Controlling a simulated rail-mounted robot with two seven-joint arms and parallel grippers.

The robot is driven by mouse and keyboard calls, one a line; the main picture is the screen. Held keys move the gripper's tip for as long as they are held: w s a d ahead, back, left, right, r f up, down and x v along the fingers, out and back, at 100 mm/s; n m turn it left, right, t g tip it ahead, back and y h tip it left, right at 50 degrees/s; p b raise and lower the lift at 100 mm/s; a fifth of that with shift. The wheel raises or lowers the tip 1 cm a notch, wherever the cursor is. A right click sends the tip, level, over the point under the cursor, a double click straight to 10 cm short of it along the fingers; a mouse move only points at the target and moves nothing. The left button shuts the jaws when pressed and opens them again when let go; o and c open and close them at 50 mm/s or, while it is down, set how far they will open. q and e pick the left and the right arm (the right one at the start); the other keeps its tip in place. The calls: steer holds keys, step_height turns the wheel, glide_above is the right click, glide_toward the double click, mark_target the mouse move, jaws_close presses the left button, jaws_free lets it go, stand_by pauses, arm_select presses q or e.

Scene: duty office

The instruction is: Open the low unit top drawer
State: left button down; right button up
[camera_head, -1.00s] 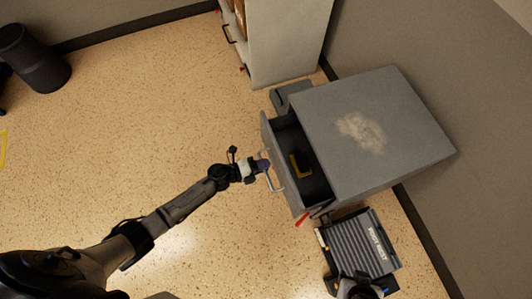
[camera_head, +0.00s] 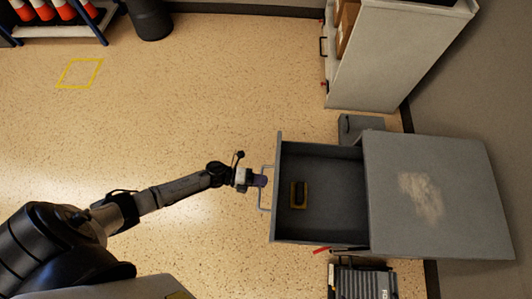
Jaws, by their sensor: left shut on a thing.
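The low unit (camera_head: 465,190) is a grey cabinet with a pale worn patch on its top, at the right of the head view. Its top drawer (camera_head: 335,215) stands far out to the left, its dark inside in plain view. A yellow-and-black item (camera_head: 299,194) lies in the drawer. The drawer's bar handle (camera_head: 264,200) is on its left-hand front. My left gripper (camera_head: 260,180) is shut on the handle; its fingertips are small and partly hidden there. My right gripper is not in view.
A tall pale cabinet (camera_head: 390,60) stands behind the unit. A ridged dark case (camera_head: 362,282) is on the floor in front of it. A black bin (camera_head: 150,18) and a rack of orange cones (camera_head: 60,12) stand at the far left. The floor left of the drawer is clear.

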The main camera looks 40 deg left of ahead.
arm_select(q)
steer(key=shift+a, duration=0.1)
stand_by(0.3)
steer(key=c, duration=1.2)
jaws_free()
steer(key=shift+s, duration=0.1)
steer(key=p+v, duration=0.3)
steer(key=v, duration=1.1)
steer(key=shift+p, duration=0.3)
steer(key=shift+f, duration=0.1)
